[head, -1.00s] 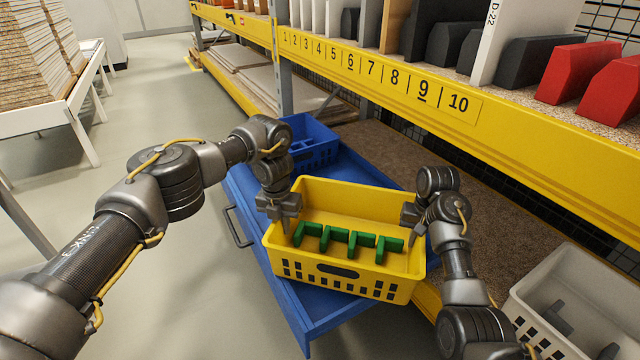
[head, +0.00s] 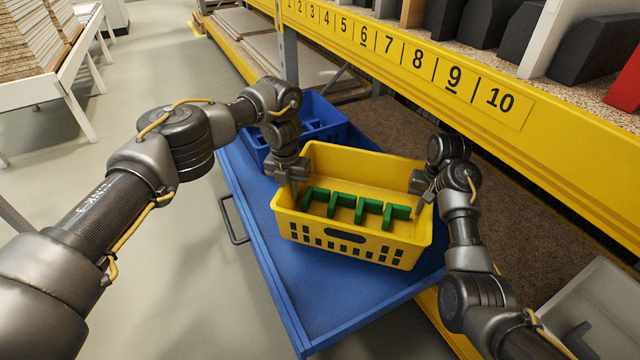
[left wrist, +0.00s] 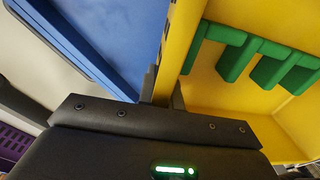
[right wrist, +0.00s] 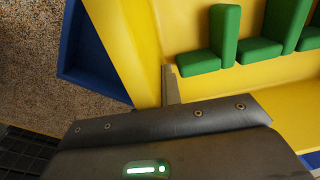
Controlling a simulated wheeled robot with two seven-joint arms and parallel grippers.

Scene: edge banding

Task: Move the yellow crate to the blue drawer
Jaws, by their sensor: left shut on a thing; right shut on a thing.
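The yellow crate (head: 350,243) with a green toothed part (head: 357,207) inside is over the open blue drawer (head: 330,308) in the head view. I cannot tell whether its base touches the drawer. My left gripper (head: 288,180) is shut on the crate's left wall, which also shows in the left wrist view (left wrist: 178,50). My right gripper (head: 424,190) is shut on the crate's right wall, also seen in the right wrist view (right wrist: 125,45). The crate looks roughly level. The fingertips inside the crate are partly hidden.
A blue crate (head: 310,128) stands at the drawer's back end, just behind the yellow crate. The yellow numbered shelf edge (head: 420,75) runs above on the right. A grey-white crate (head: 590,310) is at lower right. The drawer's front part is bare.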

